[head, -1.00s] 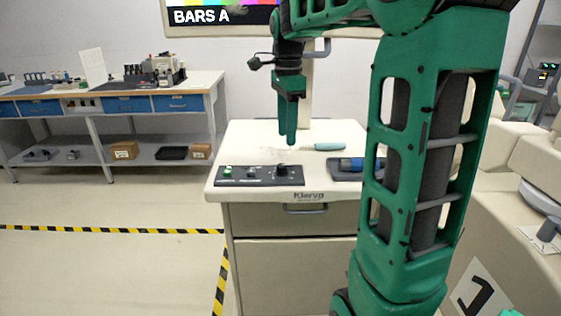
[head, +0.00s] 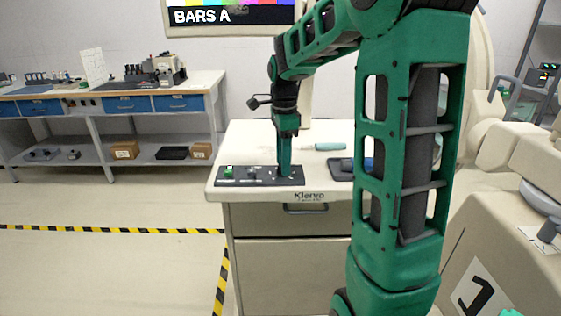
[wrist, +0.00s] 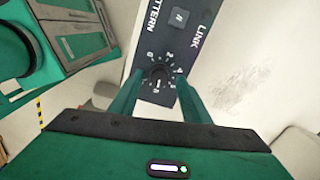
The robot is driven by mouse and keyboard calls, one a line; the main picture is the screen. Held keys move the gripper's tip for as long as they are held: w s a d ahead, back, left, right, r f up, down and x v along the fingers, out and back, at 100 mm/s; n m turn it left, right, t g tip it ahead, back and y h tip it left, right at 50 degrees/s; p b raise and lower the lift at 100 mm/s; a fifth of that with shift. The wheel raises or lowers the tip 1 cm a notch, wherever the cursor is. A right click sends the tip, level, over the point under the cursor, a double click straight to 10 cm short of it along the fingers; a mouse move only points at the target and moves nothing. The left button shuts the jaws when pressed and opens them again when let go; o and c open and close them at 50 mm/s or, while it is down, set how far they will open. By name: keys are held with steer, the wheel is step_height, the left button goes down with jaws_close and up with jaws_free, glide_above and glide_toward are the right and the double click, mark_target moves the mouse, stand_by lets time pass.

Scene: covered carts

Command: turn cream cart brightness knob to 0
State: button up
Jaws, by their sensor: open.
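The cream cart (head: 292,219) stands ahead, with a black control panel (head: 240,181) along the front of its top. In the wrist view the panel carries a round dark knob (wrist: 158,76) ringed by a white numbered dial. My gripper (head: 285,172) points down over the right end of the panel and hides the knob in the head view. In the wrist view my gripper (wrist: 158,100) is open, with one finger on each side of the knob. Whether the fingers touch it, I cannot tell. The knob's exact setting is too small to read.
A green button (head: 228,173) and a smaller knob (head: 251,174) sit left on the panel. A teal-handled tool (head: 328,146) and a dark tray (head: 342,174) lie on the cart top. A monitor (head: 230,14) reads BARS A. A workbench (head: 80,88) stands at the left.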

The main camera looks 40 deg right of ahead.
steer(key=shift+f, duration=0.1)
steer(key=shift+c, duration=0.6)
steer(key=c, duration=0.9)
